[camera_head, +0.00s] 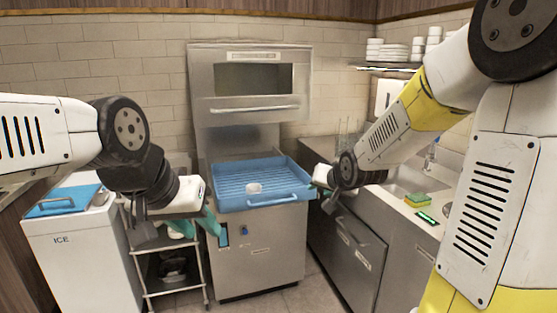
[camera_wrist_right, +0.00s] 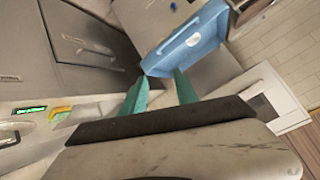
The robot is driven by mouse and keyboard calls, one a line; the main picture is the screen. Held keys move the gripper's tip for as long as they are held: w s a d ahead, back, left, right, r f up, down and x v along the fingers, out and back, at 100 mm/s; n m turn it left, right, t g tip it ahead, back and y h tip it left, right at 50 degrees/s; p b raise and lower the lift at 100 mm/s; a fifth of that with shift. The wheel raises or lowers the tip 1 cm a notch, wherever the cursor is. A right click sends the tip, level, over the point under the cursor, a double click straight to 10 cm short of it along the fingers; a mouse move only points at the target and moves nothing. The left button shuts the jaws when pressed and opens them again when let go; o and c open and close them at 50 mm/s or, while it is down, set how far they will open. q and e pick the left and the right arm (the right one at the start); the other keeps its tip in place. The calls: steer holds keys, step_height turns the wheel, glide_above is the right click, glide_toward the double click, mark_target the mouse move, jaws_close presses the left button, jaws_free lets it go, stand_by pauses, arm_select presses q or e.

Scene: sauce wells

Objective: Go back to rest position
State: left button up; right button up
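A blue ribbed tray (camera_head: 285,171) with a front handle sits in the opening of the steel dishwasher (camera_head: 250,85). A small white cup (camera_head: 254,188) stands in it. My left gripper (camera_head: 196,227) is in front of the machine, left of the tray, with its teal fingers spread and nothing between them. My right gripper (camera_wrist_right: 160,82) has its teal fingers apart. In the head view it is close to the tray's right side, its fingers mostly hidden. In the right wrist view the tray (camera_wrist_right: 185,45) shows past the fingertips; whether they touch it I cannot tell.
A steel counter with a sink (camera_head: 410,178) and a yellow-green sponge (camera_head: 417,201) is on the right. A white ice bin (camera_head: 75,240) with a blue lid and a wire rack (camera_head: 150,275) stand at left. Stacked white dishes (camera_head: 395,50) are on a wall shelf.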

steer(key=s+d+r+n+g, duration=0.1)
steer(key=s+r+g, duration=0.1)
steer(key=s, duration=1.1)
steer(key=s+d+r+n+g, duration=0.1)
steer(key=s+r+n+g, duration=0.1)
steer(key=s, duration=1.1)
steer(key=shift+v, duration=1)
